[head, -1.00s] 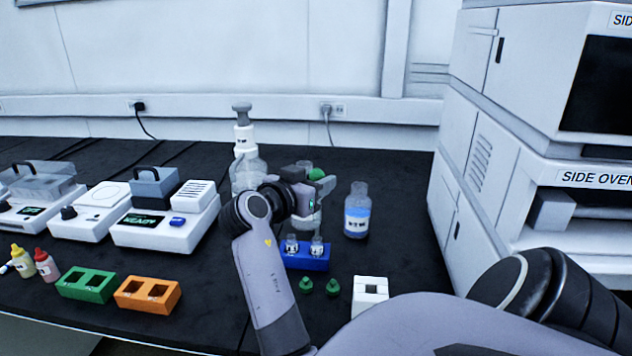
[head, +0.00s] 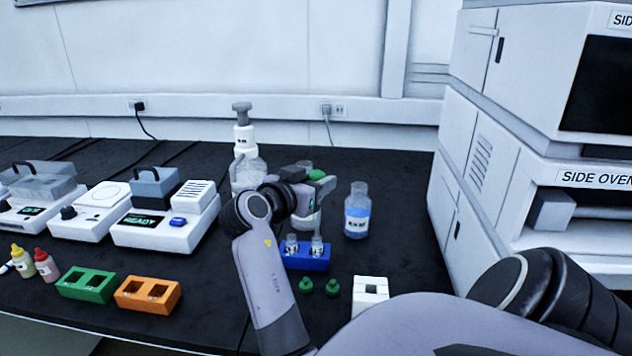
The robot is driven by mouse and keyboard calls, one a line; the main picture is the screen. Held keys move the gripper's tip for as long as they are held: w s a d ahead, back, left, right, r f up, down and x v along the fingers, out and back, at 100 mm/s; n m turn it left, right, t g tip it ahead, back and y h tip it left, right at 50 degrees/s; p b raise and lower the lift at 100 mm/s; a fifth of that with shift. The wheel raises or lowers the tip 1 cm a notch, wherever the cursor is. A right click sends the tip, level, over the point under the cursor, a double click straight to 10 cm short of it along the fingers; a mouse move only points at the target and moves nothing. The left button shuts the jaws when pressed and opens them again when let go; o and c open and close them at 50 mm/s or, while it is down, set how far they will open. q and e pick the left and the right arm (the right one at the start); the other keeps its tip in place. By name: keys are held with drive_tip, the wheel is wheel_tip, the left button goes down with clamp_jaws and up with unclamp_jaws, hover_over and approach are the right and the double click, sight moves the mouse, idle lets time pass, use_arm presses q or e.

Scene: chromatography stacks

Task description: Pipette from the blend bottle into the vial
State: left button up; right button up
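My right gripper (head: 322,186) is above the blue rack, in front of a clear bottle (head: 308,222) that it partly hides. A small green piece (head: 317,174) shows at its fingers; whether they are closed on it I cannot tell. No pipette shows clearly. The blue rack (head: 307,262) holds two small clear vials, one on the left (head: 291,244) and one on the right (head: 316,246), both without caps. A clear bottle with a blue and white label (head: 357,212) stands right of the gripper. The labels are too small to tell which bottle is the blend. My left gripper is out of view.
Two green caps (head: 305,285) (head: 332,287) and a white block (head: 370,290) lie in front. A pump-top bottle (head: 247,165) stands behind. Orange (head: 147,307) and green (head: 75,297) racks and bench devices (head: 165,230) are left; an oven stack (head: 480,160) is right.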

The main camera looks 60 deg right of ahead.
drive_tip(key=shift+r, duration=0.1)
drive_tip(key=shift+r+p, duration=1.3)
drive_tip(key=shift+r, duration=0.65)
